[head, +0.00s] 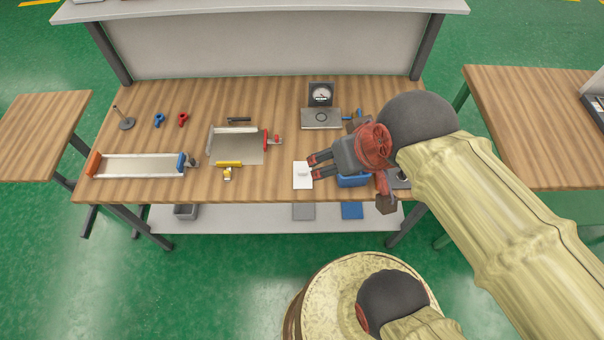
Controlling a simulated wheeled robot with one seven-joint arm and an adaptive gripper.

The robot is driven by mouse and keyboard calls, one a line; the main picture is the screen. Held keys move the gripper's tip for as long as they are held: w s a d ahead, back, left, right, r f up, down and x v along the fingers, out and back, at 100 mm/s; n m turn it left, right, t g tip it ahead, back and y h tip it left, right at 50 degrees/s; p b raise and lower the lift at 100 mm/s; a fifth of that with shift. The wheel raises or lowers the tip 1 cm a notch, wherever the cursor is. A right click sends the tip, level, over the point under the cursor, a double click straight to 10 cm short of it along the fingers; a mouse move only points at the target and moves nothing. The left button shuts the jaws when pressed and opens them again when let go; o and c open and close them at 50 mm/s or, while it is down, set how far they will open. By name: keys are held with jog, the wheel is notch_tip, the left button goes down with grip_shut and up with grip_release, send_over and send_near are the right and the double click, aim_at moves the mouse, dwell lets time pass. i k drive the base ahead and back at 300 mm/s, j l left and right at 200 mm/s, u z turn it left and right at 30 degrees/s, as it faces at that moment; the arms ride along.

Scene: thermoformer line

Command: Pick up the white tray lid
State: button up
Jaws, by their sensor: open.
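A small white flat piece, which looks like the tray lid (302,181), lies on the wooden table near its front edge. It has a small raised grey mark or handle in its middle. My gripper (312,166) is open, with its two red-tipped fingers pointing left, at or just above the lid's right side. I cannot tell whether the fingers touch the lid. A blue box (352,181) sits just right of the lid, partly hidden under my gripper.
Left are a metal tray with a red clamp (236,150), a yellow clamp (228,170) and a long frame with orange and blue ends (140,166).

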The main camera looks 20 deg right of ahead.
aim_at(303, 179)
jog(key=j+z, duration=0.15)
jog(key=j, duration=0.25)
jog(key=k+j+z, duration=0.1)
jog(key=j, duration=0.3)
jog(key=k+j+z, duration=0.15)
jog(key=j, duration=0.25)
jog(key=k+j+z, duration=0.15)
jog(key=j, duration=0.25)
jog(key=j+z, duration=0.1)
jog(key=j, duration=0.3)
jog(key=k, duration=0.05)
